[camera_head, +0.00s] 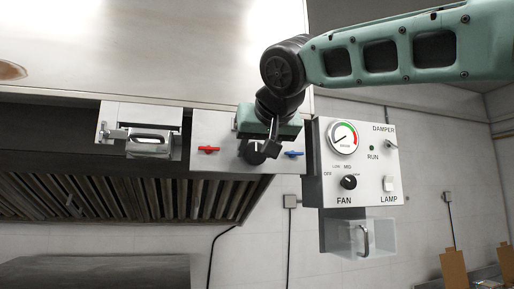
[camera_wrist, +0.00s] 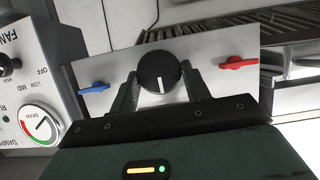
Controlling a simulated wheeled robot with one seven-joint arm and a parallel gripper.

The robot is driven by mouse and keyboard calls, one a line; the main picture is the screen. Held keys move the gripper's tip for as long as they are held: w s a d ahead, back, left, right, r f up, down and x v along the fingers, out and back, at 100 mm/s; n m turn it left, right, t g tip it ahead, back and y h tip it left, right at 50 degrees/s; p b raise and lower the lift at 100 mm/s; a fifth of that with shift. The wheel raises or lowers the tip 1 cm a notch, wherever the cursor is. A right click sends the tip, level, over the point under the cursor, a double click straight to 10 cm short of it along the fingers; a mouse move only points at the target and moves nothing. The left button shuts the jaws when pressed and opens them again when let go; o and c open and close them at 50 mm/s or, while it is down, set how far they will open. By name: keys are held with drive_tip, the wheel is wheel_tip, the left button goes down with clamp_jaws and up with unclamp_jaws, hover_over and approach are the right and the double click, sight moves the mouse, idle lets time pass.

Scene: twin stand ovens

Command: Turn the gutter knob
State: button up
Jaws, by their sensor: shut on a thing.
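A round black knob (camera_wrist: 160,68) with a white pointer line sits on a plain metal panel (camera_wrist: 205,52). The panel shows no lettering, so I take this for the gutter knob. In the wrist view the pointer line points toward the bottom of the picture. My gripper (camera_wrist: 160,88) is shut on the knob, one finger on each side. In the head view my gripper (camera_head: 262,148) is in front of the panel (camera_head: 228,124) and hides much of the knob (camera_head: 256,157).
A red lever (camera_head: 208,150) and a blue lever (camera_head: 293,154) flank the knob closely. To the right is a control box (camera_head: 326,150) with a gauge, FAN knob (camera_head: 349,182) and LAMP switch (camera_head: 389,184). A clear box (camera_head: 381,238) hangs below. A metal handle unit (camera_head: 150,141) is left.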

drive_tip(key=shift+a, duration=0.1)
drive_tip(key=n, duration=0.1)
drive_tip(key=n+t+h, duration=0.1)
drive_tip(key=n+h, duration=0.1)
drive_tip(key=shift+s+a+f+n, duration=0.15)
drive_tip(key=shift+a+n, duration=0.1)
drive_tip(key=shift+n, duration=0.15)
drive_tip(key=n+h+b, duration=0.1)
drive_tip(key=n+t+h, duration=0.1)
drive_tip(key=n, duration=0.1)
drive_tip(key=n+t+b, duration=0.1)
drive_tip(key=shift+a+f+n+h+b, duration=0.2)
drive_tip(key=shift+f+n+h+b, duration=0.05)
drive_tip(key=shift+n+h+b, duration=0.15)
drive_tip(key=n+b, duration=0.1)
drive_tip(key=n+t+b, duration=0.1)
drive_tip(key=n, duration=0.1)
drive_tip(key=n+t+b, duration=0.1)
drive_tip(key=n+b, duration=0.1)
drive_tip(key=shift+f+h, duration=0.4)
drive_tip(key=n+t+b, duration=0.1)
drive_tip(key=n, duration=0.1)
drive_tip(key=n+t+b, duration=0.1)
drive_tip(key=n+b, duration=0.1)
drive_tip(key=n, duration=0.1)
drive_tip(key=shift+f+y, duration=0.1)
drive_tip(key=shift+y, duration=0.2)
drive_tip(key=shift+n+b, duration=0.35)
drive_tip(key=shift+n, duration=0.05)
